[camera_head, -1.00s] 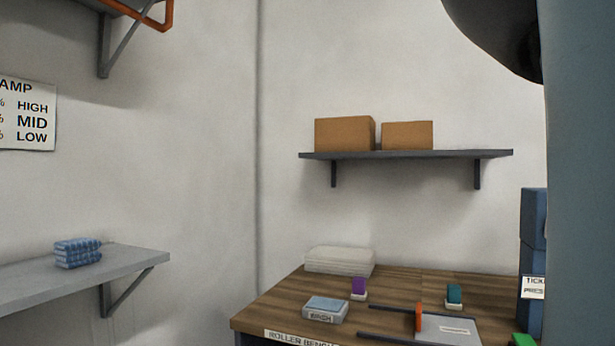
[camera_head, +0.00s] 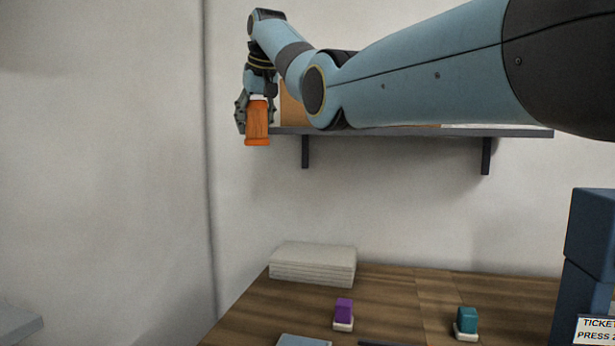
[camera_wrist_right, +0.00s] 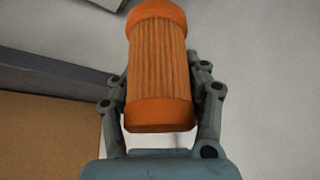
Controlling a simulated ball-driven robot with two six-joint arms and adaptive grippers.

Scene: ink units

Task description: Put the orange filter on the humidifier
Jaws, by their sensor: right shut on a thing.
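The orange filter (camera_head: 257,124) is a ribbed cylinder with smooth end bands. My right gripper (camera_head: 253,108) is shut on it and holds it in the air in front of the wall, by the left end of the wall shelf. In the right wrist view the filter (camera_wrist_right: 160,70) sits between the two fingers of the right gripper (camera_wrist_right: 163,90). No humidifier can be made out in the views now. My left gripper is not in view.
The wall shelf (camera_head: 400,131) carries a cardboard box (camera_head: 291,105), partly hidden by my right arm. Below, a wooden table (camera_head: 400,285) holds a paper stack (camera_head: 313,265), a purple block (camera_head: 343,311) and a teal block (camera_head: 466,320). A blue box (camera_head: 590,240) stands at right.

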